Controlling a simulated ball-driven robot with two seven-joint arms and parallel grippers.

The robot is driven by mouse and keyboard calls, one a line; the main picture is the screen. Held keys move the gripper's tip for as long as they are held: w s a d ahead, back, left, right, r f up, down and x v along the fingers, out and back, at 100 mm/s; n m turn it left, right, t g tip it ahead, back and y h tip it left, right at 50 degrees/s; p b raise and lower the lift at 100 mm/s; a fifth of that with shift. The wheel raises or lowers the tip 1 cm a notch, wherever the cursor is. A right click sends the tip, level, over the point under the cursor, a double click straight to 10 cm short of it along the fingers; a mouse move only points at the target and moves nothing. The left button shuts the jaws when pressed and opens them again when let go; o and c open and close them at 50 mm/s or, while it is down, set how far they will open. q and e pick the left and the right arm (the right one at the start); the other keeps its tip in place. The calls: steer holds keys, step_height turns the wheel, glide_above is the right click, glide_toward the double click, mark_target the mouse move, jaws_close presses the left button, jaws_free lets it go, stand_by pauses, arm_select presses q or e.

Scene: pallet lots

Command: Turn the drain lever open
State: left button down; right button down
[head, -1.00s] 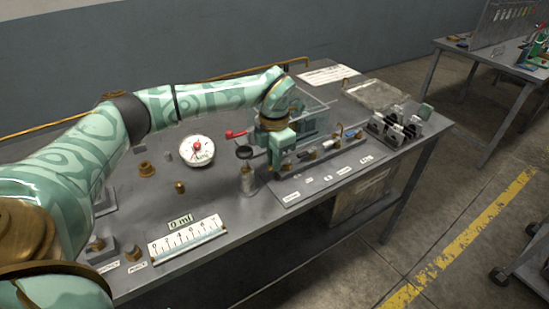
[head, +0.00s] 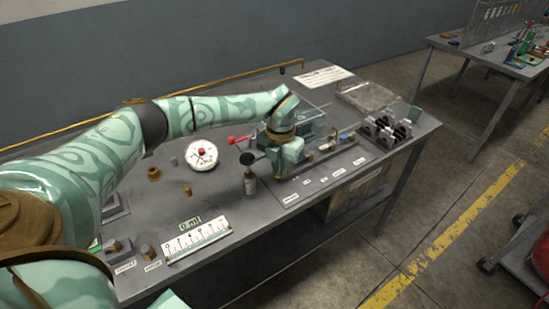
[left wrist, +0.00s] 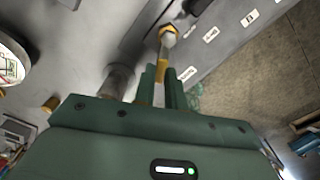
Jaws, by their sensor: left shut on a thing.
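A red-handled lever (head: 239,139) sticks out to the left of the clear box (head: 312,122) on the bench; I cannot tell whether it is the drain lever. My left gripper (head: 279,174) is low in front of the box, to the right of the red handle and apart from it. In the left wrist view its fingers (left wrist: 165,88) are shut on a slim piece (left wrist: 162,66) of grey and brass. That piece reaches up to a pale rounded end with a brass collar (left wrist: 168,34). The fingers hide its lower part. My right gripper is not in view.
A round dial gauge (head: 201,154) and a small bottle with a black top (head: 250,183) stand left of the gripper. A labelled strip (head: 318,182) with small parts runs to the right. A white scale (head: 197,238) lies at the bench front. A black rack (head: 386,130) stands at the right.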

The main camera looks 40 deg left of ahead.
arm_select(q)
steer(key=n+p, duration=0.1)
steer(key=d+n+p, duration=0.1)
steer(key=n, duration=0.1)
steer(key=shift+w+r, duration=0.1)
steer(key=shift+r, duration=0.2)
steer(key=n+p, duration=0.1)
steer(key=d+n+p, duration=0.1)
steer(key=n, duration=0.1)
steer(key=shift+w+d+n+p, duration=0.1)
steer(key=shift+w+n+p, duration=0.2)
steer(key=shift+w+p, duration=0.1)
steer(key=shift+w+d+f+n+p, duration=0.15)
steer(key=shift+n+p, duration=0.15)
steer(key=shift+n, duration=0.3)
steer(key=shift+w+d+r+n+p, duration=0.15)
steer(key=shift+n+p, duration=0.15)
steer(key=shift+n, duration=0.3)
steer(key=shift+w+d+f+n+p, duration=0.15)
steer(key=shift+w+n+p, duration=0.15)
steer(key=shift+n, duration=0.55)
steer(key=shift+w+d+n+p, duration=0.1)
steer(key=shift+w+n+p, duration=0.15)
steer(key=shift+n, duration=0.6)
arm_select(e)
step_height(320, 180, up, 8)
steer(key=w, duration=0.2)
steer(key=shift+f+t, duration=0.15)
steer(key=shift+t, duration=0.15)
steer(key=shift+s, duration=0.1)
